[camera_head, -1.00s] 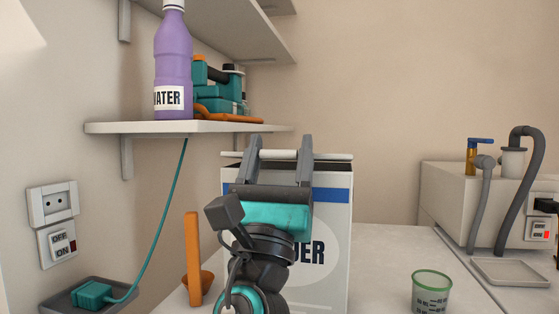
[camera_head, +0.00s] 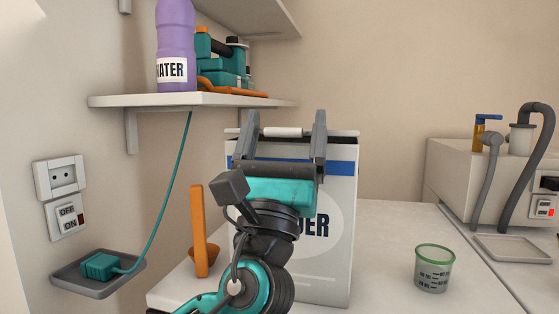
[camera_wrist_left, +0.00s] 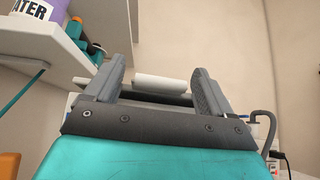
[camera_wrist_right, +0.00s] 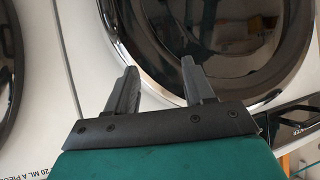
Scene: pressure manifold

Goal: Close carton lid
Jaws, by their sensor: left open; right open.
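The carton (camera_head: 335,240) is white with a blue stripe and a partly hidden label ending in "DER". It stands upright on the counter. Its thin pale lid (camera_head: 342,132) lies across the top with a dark gap below its front edge. A white bar (camera_head: 283,132) shows at the lid, also in the left wrist view (camera_wrist_left: 161,84). My left gripper (camera_head: 286,122) is open in front of the carton, its fingers on either side of the bar with space between. It hides part of the front. My right gripper (camera_wrist_right: 160,72) is open and empty, seen only in its wrist view.
A shelf (camera_head: 200,100) with a purple water bottle (camera_head: 175,45) hangs at upper left. An orange upright piece (camera_head: 198,232) stands left of the carton. A green-rimmed measuring cup (camera_head: 434,268) stands to the right. A box with grey hoses (camera_head: 470,180) is farther right.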

